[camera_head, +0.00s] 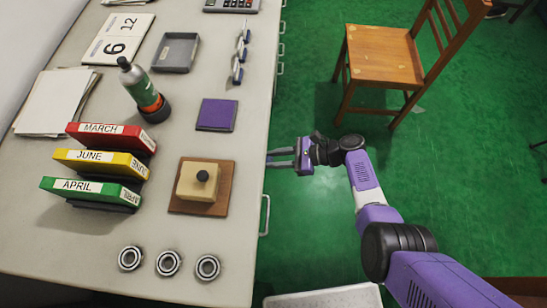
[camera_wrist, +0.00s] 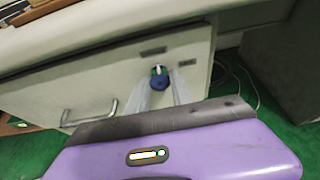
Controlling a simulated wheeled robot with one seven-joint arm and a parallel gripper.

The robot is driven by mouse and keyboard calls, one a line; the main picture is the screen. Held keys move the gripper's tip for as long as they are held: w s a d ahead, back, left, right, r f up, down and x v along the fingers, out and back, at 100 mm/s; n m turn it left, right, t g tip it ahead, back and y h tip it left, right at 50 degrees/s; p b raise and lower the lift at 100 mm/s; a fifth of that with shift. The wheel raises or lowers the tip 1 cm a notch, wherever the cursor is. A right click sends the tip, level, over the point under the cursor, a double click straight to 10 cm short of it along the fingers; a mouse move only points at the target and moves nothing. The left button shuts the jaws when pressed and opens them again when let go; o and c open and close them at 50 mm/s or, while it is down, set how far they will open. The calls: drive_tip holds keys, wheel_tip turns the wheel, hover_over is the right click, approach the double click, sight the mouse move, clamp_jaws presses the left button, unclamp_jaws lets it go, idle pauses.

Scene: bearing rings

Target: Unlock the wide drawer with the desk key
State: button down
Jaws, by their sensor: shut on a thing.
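The key's tip points at a pale desk front (camera_wrist: 105,95) with a metal handle (camera_wrist: 88,112); I cannot tell whether the tip is in a lock. Whether this front is the wide drawer's is unclear. In the head view my gripper (camera_head: 280,158) is at the desk's right edge, and the key and lock are hidden there.
The desk top (camera_head: 130,235) holds three bearing rings (camera_head: 168,263), a wooden block on a board (camera_head: 200,182), labelled month boxes (camera_head: 108,140), a bottle (camera_head: 143,92) and a grey tray (camera_head: 175,53). A wooden chair (camera_head: 385,50) stands at upper right.

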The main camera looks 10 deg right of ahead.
idle(0.4)
drive_tip(key=c, duration=1.1)
unclamp_jaws()
drive_tip(key=shift+c, duration=0.2)
drive_tip(key=v, duration=0.7)
drive_tip(key=shift+d+r+p, duration=0.15)
drive_tip(key=shift+d+p, duration=0.2)
drive_tip(key=shift+p, duration=0.1)
drive_tip(key=shift+s, duration=0.1)
